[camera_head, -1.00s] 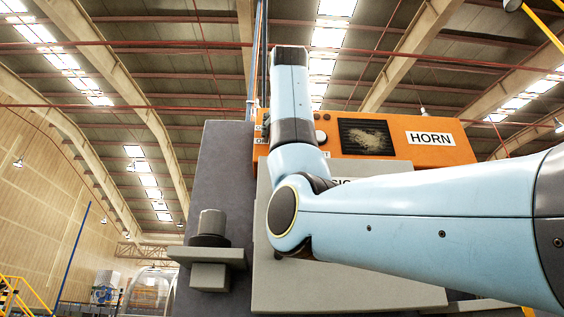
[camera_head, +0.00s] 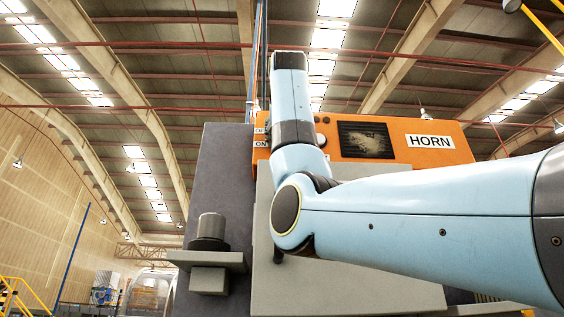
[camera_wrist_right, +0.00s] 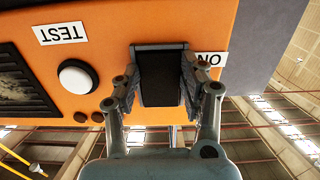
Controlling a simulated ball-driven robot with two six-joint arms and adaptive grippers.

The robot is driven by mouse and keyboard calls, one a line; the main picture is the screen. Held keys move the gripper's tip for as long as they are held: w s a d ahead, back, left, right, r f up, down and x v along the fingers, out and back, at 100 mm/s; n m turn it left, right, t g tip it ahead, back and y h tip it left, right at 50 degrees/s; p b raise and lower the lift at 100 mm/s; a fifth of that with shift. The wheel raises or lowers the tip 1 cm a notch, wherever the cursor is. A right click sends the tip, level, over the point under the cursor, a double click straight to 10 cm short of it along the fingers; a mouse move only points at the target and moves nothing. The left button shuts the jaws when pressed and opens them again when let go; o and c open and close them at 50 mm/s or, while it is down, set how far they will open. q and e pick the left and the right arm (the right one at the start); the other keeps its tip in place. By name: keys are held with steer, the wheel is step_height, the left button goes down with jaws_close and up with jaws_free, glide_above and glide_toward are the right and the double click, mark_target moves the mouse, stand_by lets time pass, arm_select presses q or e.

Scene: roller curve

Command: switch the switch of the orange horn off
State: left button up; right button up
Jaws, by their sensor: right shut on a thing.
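The orange horn box (camera_head: 400,150) stands high in the head view, with a HORN label and a dark grille. OFF and ON labels (camera_head: 260,143) show at its left end, partly covered by my right arm. In the right wrist view, which is upside down, the horn's orange face (camera_wrist_right: 105,30) fills the upper left. My right gripper (camera_wrist_right: 158,88) is shut on a dark block, the switch (camera_wrist_right: 160,78), with a finger on each side. The ON label (camera_wrist_right: 208,60) is beside it, partly covered by a finger. I cannot tell the switch's position. My left gripper is not in view.
A white round button (camera_wrist_right: 77,77) and a TEST label (camera_wrist_right: 60,34) are beside the switch. A grey panel (camera_head: 350,260) lies below the horn. A grey post with a shelf (camera_head: 208,258) and knob (camera_head: 211,228) stands left. Open hall surrounds the machine.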

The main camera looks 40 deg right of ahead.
steer(key=shift+s+r+g+y, duration=0.15)
steer(key=shift+r+g+y, duration=0.2)
steer(key=shift+g+y, duration=0.6)
steer(key=o, duration=1.2)
steer(key=shift+c, duration=0.2)
steer(key=shift+a, duration=0.1)
steer(key=v, duration=1.2)
